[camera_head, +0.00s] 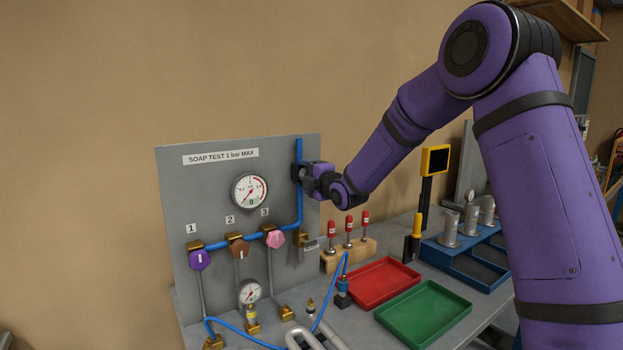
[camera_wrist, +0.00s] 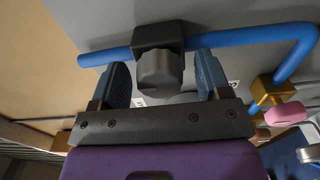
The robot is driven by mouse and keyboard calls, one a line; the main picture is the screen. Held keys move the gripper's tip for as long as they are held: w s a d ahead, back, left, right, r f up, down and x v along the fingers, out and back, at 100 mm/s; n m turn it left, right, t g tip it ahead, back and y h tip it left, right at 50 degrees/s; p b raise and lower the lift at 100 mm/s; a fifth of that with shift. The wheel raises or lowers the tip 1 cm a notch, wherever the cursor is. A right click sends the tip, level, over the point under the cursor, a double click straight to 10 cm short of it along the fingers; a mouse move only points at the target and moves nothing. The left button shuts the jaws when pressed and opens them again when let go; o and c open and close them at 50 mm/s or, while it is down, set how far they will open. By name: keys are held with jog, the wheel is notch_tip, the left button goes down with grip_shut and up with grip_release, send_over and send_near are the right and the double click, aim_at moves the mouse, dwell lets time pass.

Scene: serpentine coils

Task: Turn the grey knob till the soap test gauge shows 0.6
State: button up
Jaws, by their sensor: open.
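The grey knob (camera_wrist: 160,70) shows in the wrist view on a dark block on the blue pipe. My gripper (camera_wrist: 162,78) is open, with one finger on each side of the knob and visible gaps between. In the head view my gripper (camera_head: 302,174) is at the panel's right side by the upright blue pipe, and it hides the knob there. The large round gauge (camera_head: 250,191) sits under the "SOAP TEST 1 bar MAX" label. Its needle seems to point to the lower left, near the low end; the exact reading is too small to tell.
The grey panel (camera_head: 190,170) carries purple (camera_head: 200,260), brown (camera_head: 238,248) and pink (camera_head: 275,239) knobs, and a smaller gauge (camera_head: 249,291) below. Red-topped pieces in a wooden block (camera_head: 347,257), a red tray (camera_head: 370,284) and a green tray (camera_head: 423,312) stand on the bench.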

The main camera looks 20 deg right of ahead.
jog(key=c, duration=1.1)
jog(key=shift+m, duration=1.6)
jog(key=shift+m, duration=1.6)
jog(key=shift+m, duration=1.6)
